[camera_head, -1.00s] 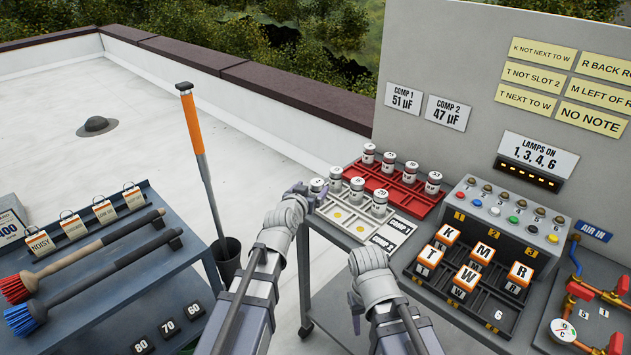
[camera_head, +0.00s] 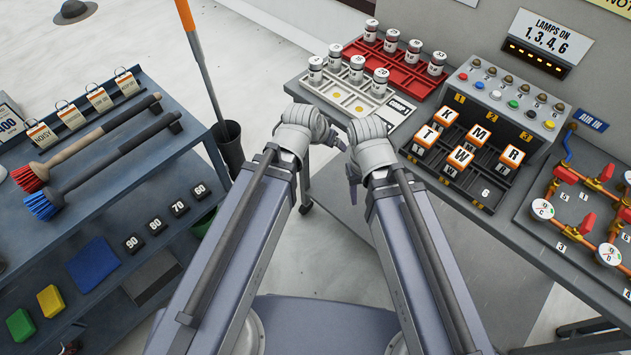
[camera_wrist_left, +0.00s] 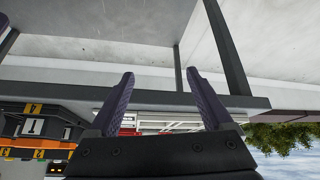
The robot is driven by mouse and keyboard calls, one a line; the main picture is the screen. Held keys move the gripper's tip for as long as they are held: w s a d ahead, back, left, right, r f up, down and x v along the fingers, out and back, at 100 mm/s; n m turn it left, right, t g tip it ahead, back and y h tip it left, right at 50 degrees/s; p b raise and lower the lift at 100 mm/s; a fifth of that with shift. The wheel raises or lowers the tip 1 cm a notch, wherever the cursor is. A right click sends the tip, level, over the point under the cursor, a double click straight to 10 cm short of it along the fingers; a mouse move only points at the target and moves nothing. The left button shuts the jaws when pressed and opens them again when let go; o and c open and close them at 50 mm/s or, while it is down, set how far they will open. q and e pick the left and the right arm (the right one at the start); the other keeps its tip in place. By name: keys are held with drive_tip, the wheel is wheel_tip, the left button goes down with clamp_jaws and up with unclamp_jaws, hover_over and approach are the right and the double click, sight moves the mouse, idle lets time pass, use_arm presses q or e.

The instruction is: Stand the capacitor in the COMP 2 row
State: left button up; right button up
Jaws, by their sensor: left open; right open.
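Several white capacitors with dark bands stand at the back. One group, including this capacitor (camera_head: 379,82), stands in the white tray (camera_head: 328,93); the others, such as this capacitor (camera_head: 413,51), stand in the red tray (camera_head: 400,73). My right gripper (camera_head: 353,184) is open, in front of the table edge.
A button box (camera_head: 510,95) and lettered blocks (camera_head: 460,157) stand right of the trays, with a valve panel (camera_head: 570,210) beyond. A blue-grey cart (camera_head: 95,185) with brushes stands left. A bucket (camera_head: 231,145) with an orange-handled tool stands between. The grey table edge (camera_head: 450,195) is near my arms.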

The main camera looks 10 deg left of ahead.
use_arm(q)
drive_tip(key=s+a+f+g+y, duration=0.1)
drive_tip(key=s+g+y, duration=0.1)
drive_tip(key=s, duration=0.4)
drive_tip(key=s+f+g+y, duration=0.2)
drive_tip(key=s+g, duration=0.2)
drive_tip(key=s, duration=0.3)
drive_tip(key=shift+a, duration=0.35)
